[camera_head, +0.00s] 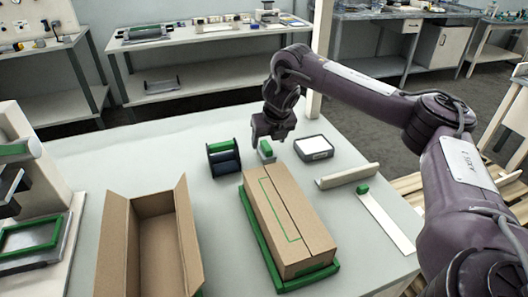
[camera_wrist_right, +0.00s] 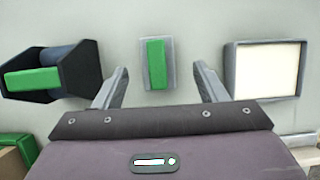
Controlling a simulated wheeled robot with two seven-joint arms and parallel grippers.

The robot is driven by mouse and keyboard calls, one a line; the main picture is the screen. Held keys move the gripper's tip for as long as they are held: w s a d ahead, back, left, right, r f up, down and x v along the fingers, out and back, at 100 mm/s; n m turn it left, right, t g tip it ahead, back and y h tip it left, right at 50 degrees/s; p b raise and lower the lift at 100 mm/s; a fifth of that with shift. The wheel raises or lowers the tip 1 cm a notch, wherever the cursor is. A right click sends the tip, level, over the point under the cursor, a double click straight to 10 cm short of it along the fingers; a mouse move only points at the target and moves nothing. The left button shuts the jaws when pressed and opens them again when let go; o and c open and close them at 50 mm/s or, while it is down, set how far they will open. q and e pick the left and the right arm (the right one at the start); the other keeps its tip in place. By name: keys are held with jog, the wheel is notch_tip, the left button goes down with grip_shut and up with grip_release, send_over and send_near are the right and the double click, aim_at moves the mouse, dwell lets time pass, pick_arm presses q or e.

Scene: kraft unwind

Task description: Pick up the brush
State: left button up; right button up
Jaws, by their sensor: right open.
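A small block with a green top and a grey base, which looks like the brush (camera_head: 266,150), rests on the light table beyond the closed cardboard box. My right gripper (camera_head: 271,136) is just above and behind it, pointing down. In the right wrist view the brush (camera_wrist_right: 156,62) lies just ahead of the fingertips, centred between them. The right gripper (camera_wrist_right: 160,80) is open and empty, with clear space to either side of the brush. Any contact is not visible. My left gripper does not show.
A black holder with a green bar (camera_head: 223,158) stands left of the brush, and a grey-rimmed white pad (camera_head: 314,147) lies right. A closed carton (camera_head: 285,215) on a green tray (camera_head: 323,272) is nearer. An open carton (camera_head: 185,235) stands left of it.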

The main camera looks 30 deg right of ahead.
aim_at(267, 145)
jog(key=x, duration=0.3)
jog(key=shift+w+a+f, duration=0.15)
jog(key=shift+f, duration=0.25)
jog(key=shift+w+f, duration=0.1)
jog(key=shift+f, duration=0.1)
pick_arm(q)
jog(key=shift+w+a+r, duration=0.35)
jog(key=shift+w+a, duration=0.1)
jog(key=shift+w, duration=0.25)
pick_arm(e)
jog(key=c, duration=1.1)
